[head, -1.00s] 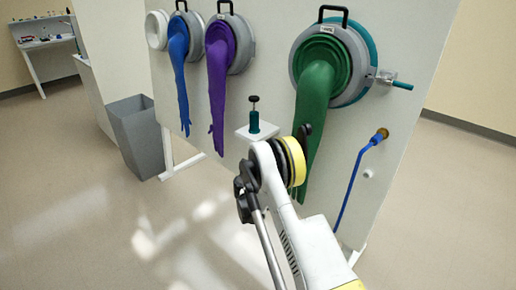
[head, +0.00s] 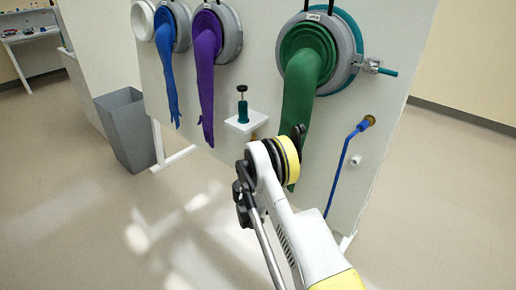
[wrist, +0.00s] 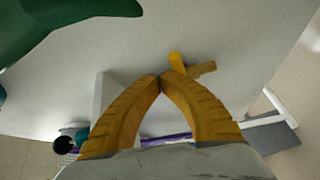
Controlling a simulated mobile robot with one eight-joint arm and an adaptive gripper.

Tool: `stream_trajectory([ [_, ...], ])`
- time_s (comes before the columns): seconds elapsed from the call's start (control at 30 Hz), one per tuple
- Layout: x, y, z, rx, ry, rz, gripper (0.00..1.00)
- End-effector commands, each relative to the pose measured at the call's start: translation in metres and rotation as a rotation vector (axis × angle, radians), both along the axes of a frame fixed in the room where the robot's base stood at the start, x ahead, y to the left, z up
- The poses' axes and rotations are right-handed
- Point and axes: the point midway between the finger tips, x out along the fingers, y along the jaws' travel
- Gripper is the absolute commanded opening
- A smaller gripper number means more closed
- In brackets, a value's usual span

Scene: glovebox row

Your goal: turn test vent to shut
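A small brass valve (wrist: 203,69) with a yellow lever (wrist: 177,63) sticks out of the white panel in the wrist view; it looks like the test vent, though no label is readable. In the head view, a bit of brass (head: 253,136) shows below the small white shelf. My gripper (wrist: 162,77) has its two ridged yellow fingers with tips together and nothing visible between them. The tips appear right beside the lever's lower end; I cannot tell whether they touch it. In the head view my arm hides the gripper.
The green glove (head: 301,100) hangs close to my arm, and the purple glove (head: 206,90) hangs to the left. A white shelf (head: 236,128) holds a teal plunger (head: 242,108). A blue hose (head: 341,172) hangs at right. A grey bin (head: 127,130) stands left on open floor.

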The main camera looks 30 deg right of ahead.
Motion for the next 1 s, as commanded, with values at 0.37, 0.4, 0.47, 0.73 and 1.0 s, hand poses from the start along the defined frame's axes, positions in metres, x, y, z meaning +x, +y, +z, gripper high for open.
stream_trajectory([
  [0.37, 0.0, 0.006, -0.008, 0.045, -0.106, -0.006, 0.0],
  [0.4, 0.0, 0.006, -0.008, 0.048, -0.109, -0.007, 0.0],
  [0.47, 0.0, 0.006, -0.009, 0.049, -0.112, -0.008, 0.0],
  [0.73, 0.0, 0.006, -0.009, 0.051, -0.113, -0.008, 0.0],
  [1.0, 0.002, 0.007, 0.001, 0.05, -0.114, -0.008, 0.0],
])
